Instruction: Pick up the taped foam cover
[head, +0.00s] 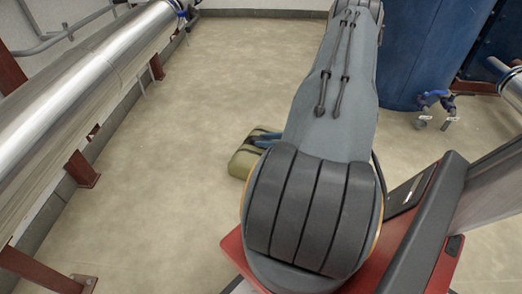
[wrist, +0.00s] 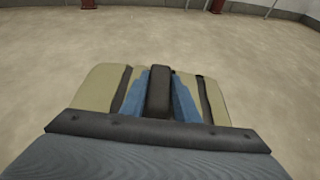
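The cover's near edge is hidden behind my dark wrist bar.
A shiny metal pipe (head: 95,75) on red-brown supports (head: 82,170) runs along the left. A blue tank (head: 425,50) with a blue-handled valve (head: 433,100) stands at the back right. The pale floor (head: 190,110) is clear left of and beyond the cover.

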